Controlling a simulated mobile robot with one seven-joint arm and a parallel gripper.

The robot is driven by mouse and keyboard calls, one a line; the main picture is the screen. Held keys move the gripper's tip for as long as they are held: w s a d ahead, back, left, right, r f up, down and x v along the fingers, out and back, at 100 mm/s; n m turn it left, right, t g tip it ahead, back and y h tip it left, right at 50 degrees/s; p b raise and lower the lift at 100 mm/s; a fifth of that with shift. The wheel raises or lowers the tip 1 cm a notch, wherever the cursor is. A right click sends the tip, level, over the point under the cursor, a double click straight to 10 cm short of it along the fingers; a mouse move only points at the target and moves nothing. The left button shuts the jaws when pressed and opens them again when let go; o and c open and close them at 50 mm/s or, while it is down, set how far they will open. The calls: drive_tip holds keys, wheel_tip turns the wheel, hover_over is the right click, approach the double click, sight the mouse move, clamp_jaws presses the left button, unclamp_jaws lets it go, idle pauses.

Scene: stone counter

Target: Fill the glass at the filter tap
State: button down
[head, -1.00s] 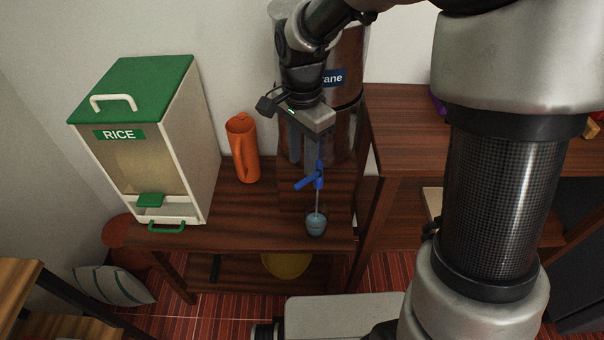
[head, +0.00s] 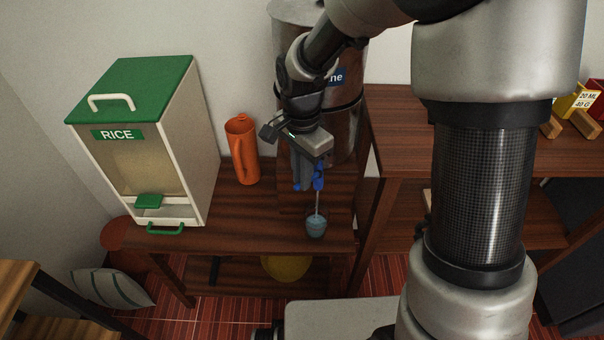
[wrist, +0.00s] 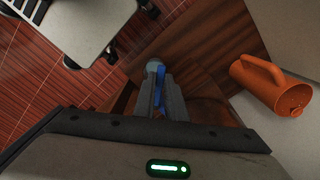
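The glass (head: 316,229) stands upright on the low wooden stand, under the blue tap (head: 319,177) of the metal filter. A thin pale stream runs from the tap down into the glass. The glass looks bluish; its water level is hard to read. My gripper (head: 303,186) points down at the tap, its fingers beside the blue lever. In the wrist view the fingers (wrist: 161,88) are close together, with blue showing in the narrow gap; I cannot tell whether they grip the lever. The glass top (wrist: 153,66) shows just beyond the fingertips.
An orange jug (head: 242,150) and a RICE dispenser (head: 135,140) stand left of the filter (head: 345,130). A taller wooden table (head: 400,130) adjoins at right. A yellow round object (head: 287,267) is on the lower shelf.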

drive_tip(key=m, duration=0.1)
drive_tip(key=w+m, duration=0.1)
drive_tip(key=m, duration=0.1)
drive_tip(key=shift+w+a, duration=0.15)
drive_tip(key=shift+a, duration=0.2)
drive_tip(key=c, duration=1.8)
unclamp_jaws()
drive_tip(key=shift+r, duration=0.1)
wheel_tip(320, 180, up, 17)
drive_tip(key=p, duration=0.3)
drive_tip(key=shift+r, duration=0.1)
